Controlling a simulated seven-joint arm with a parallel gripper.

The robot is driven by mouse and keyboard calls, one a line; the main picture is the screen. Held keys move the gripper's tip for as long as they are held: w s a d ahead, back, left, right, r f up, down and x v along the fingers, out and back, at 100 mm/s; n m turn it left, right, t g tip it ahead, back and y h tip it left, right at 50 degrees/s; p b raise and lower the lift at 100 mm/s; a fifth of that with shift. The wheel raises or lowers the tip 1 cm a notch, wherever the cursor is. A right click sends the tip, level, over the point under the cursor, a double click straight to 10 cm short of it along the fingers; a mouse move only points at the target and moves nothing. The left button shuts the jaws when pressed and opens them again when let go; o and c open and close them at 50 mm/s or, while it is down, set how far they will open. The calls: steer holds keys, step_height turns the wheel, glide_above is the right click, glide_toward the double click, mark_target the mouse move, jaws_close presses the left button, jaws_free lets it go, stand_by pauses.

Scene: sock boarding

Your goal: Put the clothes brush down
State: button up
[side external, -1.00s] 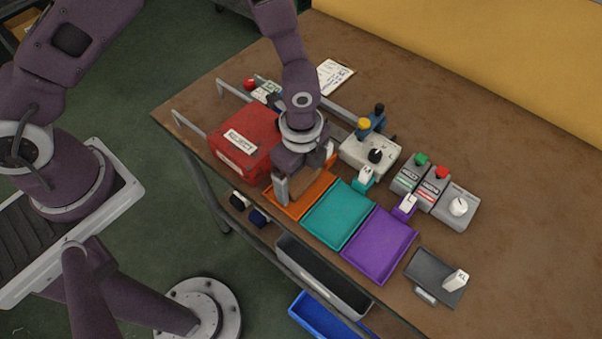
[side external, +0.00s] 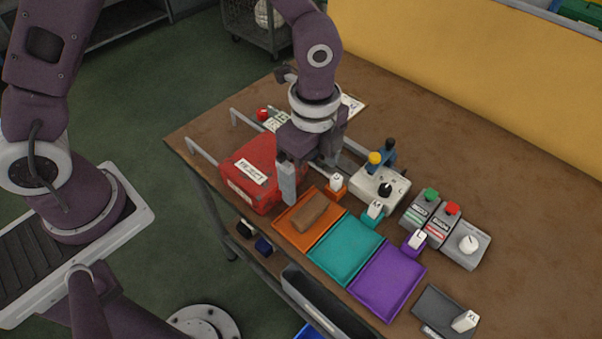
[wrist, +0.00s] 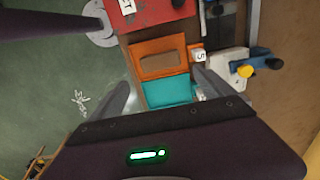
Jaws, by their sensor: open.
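The clothes brush (side external: 311,212), a brown block, lies in the orange tray (side external: 284,240). In the wrist view the brush (wrist: 161,60) also lies inside the orange tray (wrist: 143,47). My gripper (side external: 308,180) is open and empty. It hangs above the table by the red box, apart from the brush. In the wrist view its two fingers (wrist: 160,94) are spread wide with nothing between them.
A red box (side external: 245,176) stands left of the orange tray. Teal (side external: 345,251) and purple (side external: 386,286) trays lie to the right. Behind them are a lever box (side external: 381,188) and button boxes (side external: 437,224). Bare table lies at the far right.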

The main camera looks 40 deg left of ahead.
steer(key=s+a+r+n+t, duration=0.35)
steer(key=a+r+n, duration=0.55)
steer(key=r, duration=0.6)
steer(key=s+a+r+n+t, duration=0.1)
steer(key=s+a+r+n, duration=0.1)
steer(key=s, duration=0.4)
steer(key=s+a+r+n+t, duration=0.1)
steer(key=s+a+r+n, duration=0.1)
steer(key=s+a+n, duration=0.2)
steer(key=s+n, duration=0.2)
steer(key=n, duration=0.1)
steer(key=shift+s+a+r, duration=0.15)
steer(key=shift+s+r, duration=0.2)
steer(key=shift+s, duration=0.05)
steer(key=shift+o, duration=0.3)
